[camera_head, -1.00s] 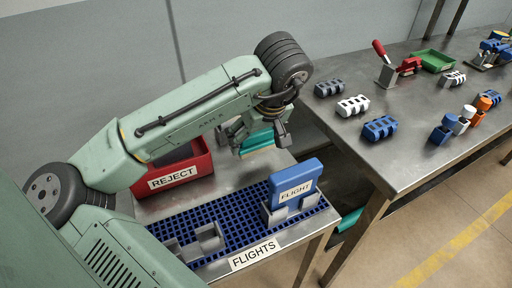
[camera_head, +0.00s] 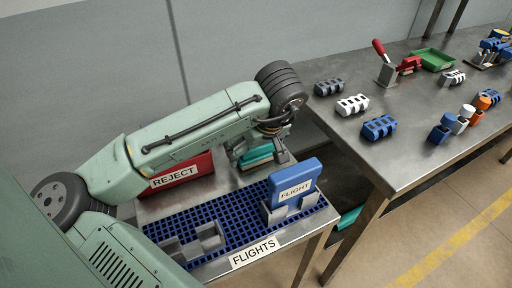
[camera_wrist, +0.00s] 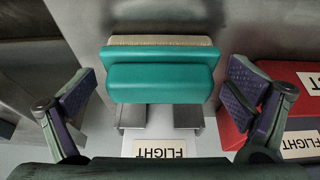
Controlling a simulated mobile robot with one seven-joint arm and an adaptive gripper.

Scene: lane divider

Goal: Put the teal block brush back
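The teal block brush (camera_wrist: 160,75) has a teal back and a pale bristle strip. It lies between my spread fingers in the wrist view, with a visible gap on each side. It also shows in the head view (camera_head: 264,153), partly hidden by my gripper at the back of the low table. My gripper (camera_wrist: 162,92) is open, with neither finger visibly touching the brush. In the wrist view a grey bracket pair (camera_wrist: 132,116) and a FLIGHT label (camera_wrist: 160,148) show just below the brush. I cannot tell whether the brush rests on the brackets.
The red REJECT bin (camera_head: 205,163) stands left of my gripper, partly behind my arm. A blue FLIGHT block (camera_head: 293,180) stands in grey brackets on the blue grid (camera_head: 235,210). Empty brackets (camera_head: 195,245) are at its left. A higher metal table (camera_head: 410,85) on the right holds several blocks.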

